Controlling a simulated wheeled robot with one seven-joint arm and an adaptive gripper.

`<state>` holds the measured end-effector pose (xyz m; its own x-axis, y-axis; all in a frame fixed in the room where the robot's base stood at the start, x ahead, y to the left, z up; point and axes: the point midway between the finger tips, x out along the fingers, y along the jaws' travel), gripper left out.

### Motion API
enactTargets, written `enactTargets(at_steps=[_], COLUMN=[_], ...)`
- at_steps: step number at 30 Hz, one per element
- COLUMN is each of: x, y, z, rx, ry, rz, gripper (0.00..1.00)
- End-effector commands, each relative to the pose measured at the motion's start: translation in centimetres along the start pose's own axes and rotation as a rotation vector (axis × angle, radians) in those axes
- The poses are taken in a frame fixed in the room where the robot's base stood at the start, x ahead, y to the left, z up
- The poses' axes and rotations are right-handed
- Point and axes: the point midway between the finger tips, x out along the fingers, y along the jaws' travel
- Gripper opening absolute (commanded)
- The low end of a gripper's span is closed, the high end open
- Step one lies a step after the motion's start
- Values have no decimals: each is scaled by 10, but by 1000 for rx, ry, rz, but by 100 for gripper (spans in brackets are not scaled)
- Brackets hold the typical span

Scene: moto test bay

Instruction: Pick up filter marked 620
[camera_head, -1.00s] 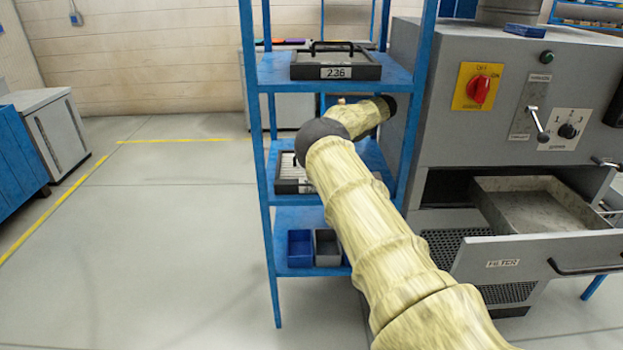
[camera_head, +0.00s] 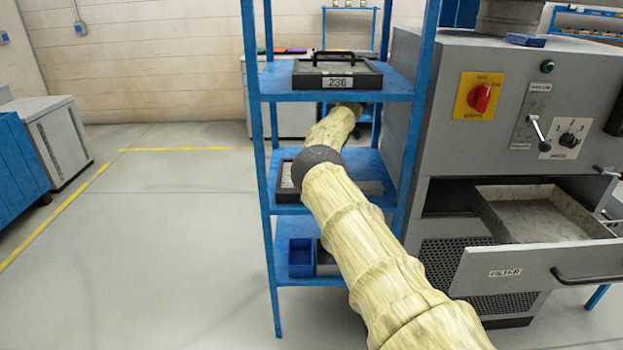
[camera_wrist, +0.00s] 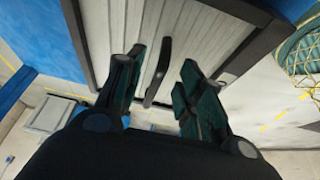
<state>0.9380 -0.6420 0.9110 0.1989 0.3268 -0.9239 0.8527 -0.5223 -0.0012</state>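A filter with a dark frame stands on the middle shelf, mostly behind my arm; its left end (camera_head: 287,178) shows in the head view. No number is readable on it. In the wrist view a filter with a pale ribbed face (camera_wrist: 200,32), dark frame and black handle (camera_wrist: 159,72) is close in front. My gripper (camera_wrist: 161,62) is open, its two dark fingers on either side of the handle, with gaps visible. My gripper is hidden in the head view. Another filter (camera_head: 337,75), marked 236, lies on the top shelf with its handle up.
The blue shelf rack (camera_head: 255,160) has posts close around my arm. Small bins (camera_head: 301,258) sit on the lower shelf. The grey machine (camera_head: 420,120) on the right has an open, empty drawer (camera_head: 535,270) labelled FILTER.

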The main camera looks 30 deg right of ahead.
Motion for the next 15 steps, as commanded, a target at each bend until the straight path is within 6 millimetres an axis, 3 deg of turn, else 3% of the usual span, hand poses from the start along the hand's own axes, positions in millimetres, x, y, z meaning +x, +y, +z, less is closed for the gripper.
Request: enactTargets(at_steps=[8, 15], x=[6, 18], y=[0, 0], z=[-17, -44], rx=[-1, -2], ry=[0, -1], rz=[0, -1], gripper=[37, 37])
